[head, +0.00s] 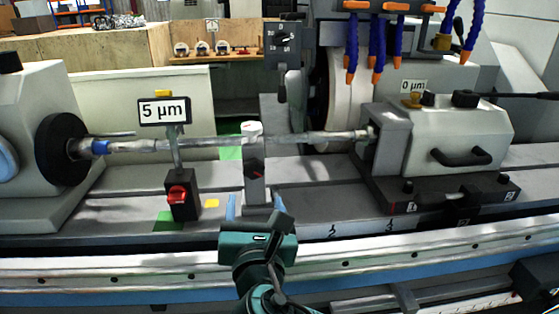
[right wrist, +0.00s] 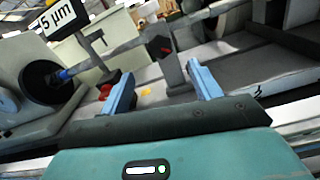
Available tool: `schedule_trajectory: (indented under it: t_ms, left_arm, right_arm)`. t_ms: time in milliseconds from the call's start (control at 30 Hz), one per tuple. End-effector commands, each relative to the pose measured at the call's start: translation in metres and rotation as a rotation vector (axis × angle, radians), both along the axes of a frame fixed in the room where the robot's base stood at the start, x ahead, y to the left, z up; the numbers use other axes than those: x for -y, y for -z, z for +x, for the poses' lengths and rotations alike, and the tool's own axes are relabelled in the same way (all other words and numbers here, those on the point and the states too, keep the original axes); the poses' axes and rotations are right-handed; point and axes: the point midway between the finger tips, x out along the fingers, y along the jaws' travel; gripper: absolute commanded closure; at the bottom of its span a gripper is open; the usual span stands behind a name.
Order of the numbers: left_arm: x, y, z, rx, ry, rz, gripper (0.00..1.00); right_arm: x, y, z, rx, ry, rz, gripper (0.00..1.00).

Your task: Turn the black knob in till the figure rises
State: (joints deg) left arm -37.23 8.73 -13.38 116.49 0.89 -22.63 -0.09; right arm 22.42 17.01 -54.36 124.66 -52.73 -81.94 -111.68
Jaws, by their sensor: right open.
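A grey steady rest (head: 256,185) with a white top (head: 251,128) stands under the long shaft (head: 200,145). A small dark part with a red mark (head: 257,174) shows on its front; it may be the black knob. In the right wrist view a dark knob-like part (right wrist: 158,45) shows just beyond the fingertips. A gauge sign reads 5 µm (head: 164,111), and it also shows in the right wrist view (right wrist: 60,18). My right gripper (head: 255,204) is open and empty, its blue fingers apart in front of the steady rest. My left gripper is out of view.
A red knob (head: 178,194) sits on the black base of the 5 µm gauge, left of my gripper. A second sign reads 0 µm (head: 413,86) by the tailstock (head: 460,135). Blue coolant hoses (head: 379,45) hang near the grinding wheel (head: 340,90). The front rail (head: 130,265) crosses below.

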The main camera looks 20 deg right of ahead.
Motion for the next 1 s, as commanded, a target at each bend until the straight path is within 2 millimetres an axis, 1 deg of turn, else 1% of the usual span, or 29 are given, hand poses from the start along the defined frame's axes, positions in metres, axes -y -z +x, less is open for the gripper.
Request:
schedule_trajectory:
  t_ms: [33, 100, 167, 233, 367, 400, 600, 700, 833, 1000]
  left_arm:
    - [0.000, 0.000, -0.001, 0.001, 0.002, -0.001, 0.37]
    - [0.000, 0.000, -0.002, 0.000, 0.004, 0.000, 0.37]
    - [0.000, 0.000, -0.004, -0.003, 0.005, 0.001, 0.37]
    - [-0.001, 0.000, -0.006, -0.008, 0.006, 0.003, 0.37]
    - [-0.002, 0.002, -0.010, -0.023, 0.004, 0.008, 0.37]
    - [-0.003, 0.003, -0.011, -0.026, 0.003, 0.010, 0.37]
    - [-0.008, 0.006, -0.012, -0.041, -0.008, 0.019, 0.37]
    - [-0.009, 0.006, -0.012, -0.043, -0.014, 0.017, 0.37]
    - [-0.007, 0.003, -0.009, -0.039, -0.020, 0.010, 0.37]
    - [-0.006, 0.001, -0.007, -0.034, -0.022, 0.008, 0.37]
  right_arm:
    - [-0.003, 0.002, -0.004, -0.006, -0.006, -0.024, 0.37]
    - [-0.003, 0.002, -0.005, -0.012, -0.007, -0.042, 0.37]
    - [-0.003, 0.002, -0.001, -0.013, -0.005, -0.049, 0.37]
    - [-0.001, 0.002, 0.006, -0.012, -0.005, -0.050, 0.37]
    - [0.004, 0.001, 0.029, -0.012, -0.003, -0.050, 0.37]
    - [0.006, 0.001, 0.038, -0.012, -0.002, -0.049, 0.37]
    - [0.014, 0.001, 0.080, -0.012, -0.003, -0.046, 0.37]
    - [0.018, 0.002, 0.097, -0.013, -0.004, -0.045, 0.37]
    - [0.020, 0.002, 0.113, -0.013, -0.006, -0.044, 0.37]
    - [0.023, 0.003, 0.122, -0.013, -0.006, -0.043, 0.37]
